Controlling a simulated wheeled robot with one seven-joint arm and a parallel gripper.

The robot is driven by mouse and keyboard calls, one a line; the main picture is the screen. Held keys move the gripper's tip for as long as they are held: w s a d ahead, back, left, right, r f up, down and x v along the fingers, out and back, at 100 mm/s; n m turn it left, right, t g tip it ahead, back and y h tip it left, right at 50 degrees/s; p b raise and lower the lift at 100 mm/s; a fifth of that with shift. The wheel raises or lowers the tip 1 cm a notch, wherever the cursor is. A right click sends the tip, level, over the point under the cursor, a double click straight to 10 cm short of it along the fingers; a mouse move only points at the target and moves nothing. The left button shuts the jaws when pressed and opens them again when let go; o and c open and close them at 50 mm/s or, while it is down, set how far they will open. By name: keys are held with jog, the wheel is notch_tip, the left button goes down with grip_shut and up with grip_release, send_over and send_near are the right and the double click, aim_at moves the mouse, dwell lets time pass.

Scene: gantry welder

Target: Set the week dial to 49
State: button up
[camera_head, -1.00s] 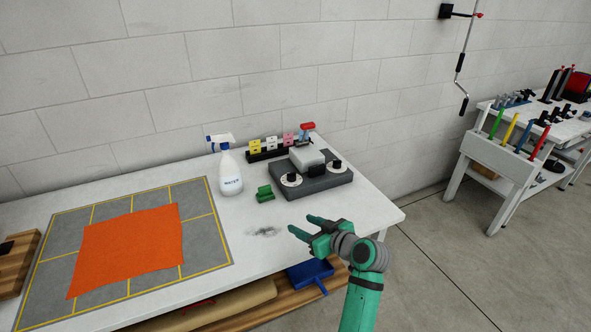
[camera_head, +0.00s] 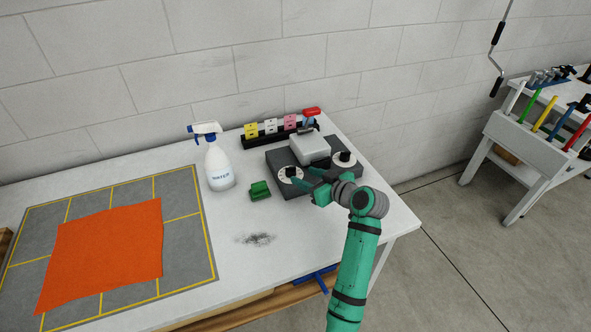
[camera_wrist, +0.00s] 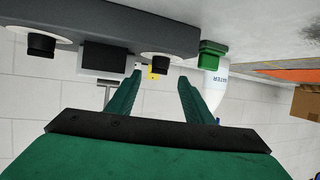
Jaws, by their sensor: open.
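A dark grey dial base (camera_head: 282,157) stands on the white bench. It carries a left dial (camera_head: 290,174) and a right dial (camera_head: 344,159), each a pale disc with a black knob. No numbers are legible, and I cannot tell which is the week dial. My gripper (camera_head: 298,175) is at the left dial and partly covers it. In the wrist view, which looks upside down, my gripper (camera_wrist: 160,78) has its fingers apart with nothing between them. One black knob (camera_wrist: 160,59) appears just beyond the fingertips; the other knob (camera_wrist: 41,46) is off to the left.
A pale block (camera_head: 310,148) sits on the base between the dials. A rack with coloured tags (camera_head: 271,126) and a red-topped item (camera_head: 311,112) are behind. The bench front is clear around a dark smudge (camera_head: 256,239).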

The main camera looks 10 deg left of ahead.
aim_at(292, 171)
jog(key=x, duration=0.7)
jog(key=shift+w+a, duration=0.1)
jog(key=shift+a, duration=0.05)
jog(key=c, duration=1)
